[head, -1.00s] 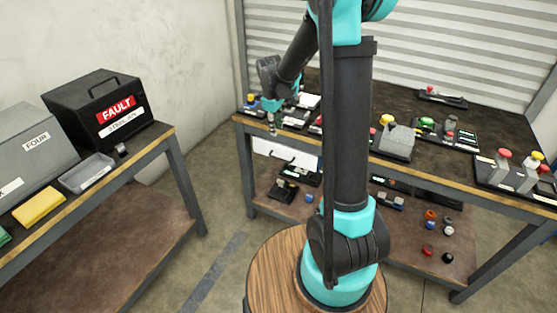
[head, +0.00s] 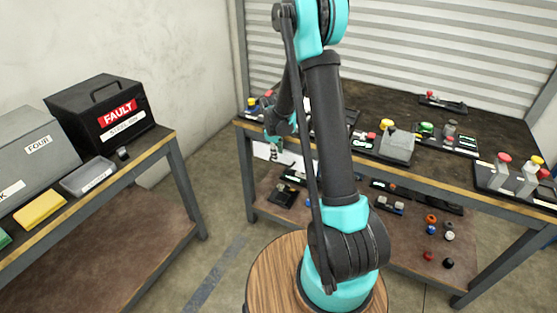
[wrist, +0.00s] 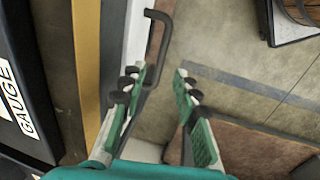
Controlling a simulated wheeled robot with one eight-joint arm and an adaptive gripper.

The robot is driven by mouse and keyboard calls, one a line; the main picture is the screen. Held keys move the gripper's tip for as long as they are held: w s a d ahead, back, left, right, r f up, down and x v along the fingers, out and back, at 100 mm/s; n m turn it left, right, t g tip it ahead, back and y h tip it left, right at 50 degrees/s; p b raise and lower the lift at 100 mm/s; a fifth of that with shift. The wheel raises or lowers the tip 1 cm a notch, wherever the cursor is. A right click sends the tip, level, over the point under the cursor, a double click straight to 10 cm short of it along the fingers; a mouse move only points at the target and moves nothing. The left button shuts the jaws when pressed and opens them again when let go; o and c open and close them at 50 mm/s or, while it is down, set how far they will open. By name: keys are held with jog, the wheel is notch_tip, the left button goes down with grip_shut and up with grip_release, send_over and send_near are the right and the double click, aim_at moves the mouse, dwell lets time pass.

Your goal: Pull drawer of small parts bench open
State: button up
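The small parts bench (head: 400,172) has a dark top with a wooden edge. A white drawer front (head: 262,151) shows under its left end, partly hidden by my gripper (head: 275,155). In the wrist view, the drawer front (wrist: 135,40) runs beside the wooden edge, and its dark bar handle (wrist: 165,38) sticks out from it. My gripper (wrist: 160,76) is open, its green-padded fingers apart. The handle lies just ahead of the fingertips, with its near end close to the left finger. I cannot tell whether they touch. The drawer looks shut.
Small parts lie on the lower shelf (head: 405,230) under the drawer bench. Floor between the benches is clear.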

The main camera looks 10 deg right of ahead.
aim_at(278, 163)
jog(key=shift+w+d+f, duration=0.15)
jog(key=shift+w+f, duration=0.05)
jog(key=shift+f, duration=0.9)
jog(key=shift+w+d+f, duration=0.1)
jog(key=shift+w+f, duration=0.05)
jog(key=shift+f, duration=0.95)
jog(key=shift+c, duration=0.5)
grip_shut()
